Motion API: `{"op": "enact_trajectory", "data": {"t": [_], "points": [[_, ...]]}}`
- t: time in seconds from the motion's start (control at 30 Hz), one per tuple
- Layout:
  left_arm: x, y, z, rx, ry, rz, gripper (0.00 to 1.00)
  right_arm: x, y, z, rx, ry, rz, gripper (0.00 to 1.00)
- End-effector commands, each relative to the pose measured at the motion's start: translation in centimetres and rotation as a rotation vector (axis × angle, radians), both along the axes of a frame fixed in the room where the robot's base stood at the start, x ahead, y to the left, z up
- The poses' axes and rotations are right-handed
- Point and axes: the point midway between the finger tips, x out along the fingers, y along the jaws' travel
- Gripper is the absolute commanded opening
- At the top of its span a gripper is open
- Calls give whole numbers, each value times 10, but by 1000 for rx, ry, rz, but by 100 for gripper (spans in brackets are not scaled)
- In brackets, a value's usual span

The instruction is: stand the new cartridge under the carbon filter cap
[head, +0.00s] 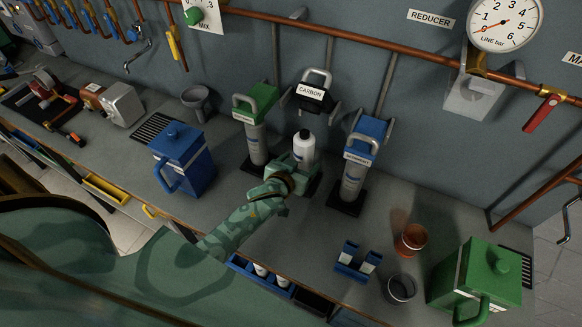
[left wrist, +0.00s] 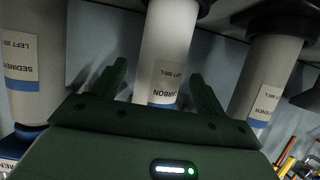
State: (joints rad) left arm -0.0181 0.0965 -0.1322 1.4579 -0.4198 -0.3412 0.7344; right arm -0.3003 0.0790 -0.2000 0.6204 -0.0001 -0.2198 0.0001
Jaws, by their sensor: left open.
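The white cartridge (head: 303,150) stands upright below the carbon filter cap (head: 315,88), with a visible gap between its top and the cap. My left gripper (head: 292,172) is at its lower part, fingers open on either side. In the left wrist view the cartridge (left wrist: 166,50), labelled CARBON, shows between the two spread fingers of my left gripper (left wrist: 158,82). The cartridge's foot is hidden behind the gripper. I cannot tell whether a finger touches it. My right gripper is not in view.
A green-capped filter (head: 256,140) stands close on the left and a blue-capped filter (head: 352,182) close on the right. A blue pitcher (head: 185,160), a blue holder (head: 350,268), cups and a green pitcher (head: 480,275) stand on the bench. A copper pipe runs above.

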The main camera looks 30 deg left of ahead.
Motion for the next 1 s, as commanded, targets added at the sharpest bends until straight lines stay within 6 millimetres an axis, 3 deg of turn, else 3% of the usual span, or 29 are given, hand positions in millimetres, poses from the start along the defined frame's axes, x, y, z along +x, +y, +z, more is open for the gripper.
{"op": "enact_trajectory", "data": {"t": [0.2, 0.4, 0.6, 1.0], "points": [[-49, -3, 22, -1, 1, 0, 74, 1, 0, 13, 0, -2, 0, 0], [-84, -5, 36, 0, 1, 1, 74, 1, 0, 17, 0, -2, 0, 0], [-97, -5, 41, 0, -1, 1, 74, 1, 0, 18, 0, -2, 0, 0], [-98, -6, 36, 6, 8, -4, 74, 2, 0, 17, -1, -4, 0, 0]]}}
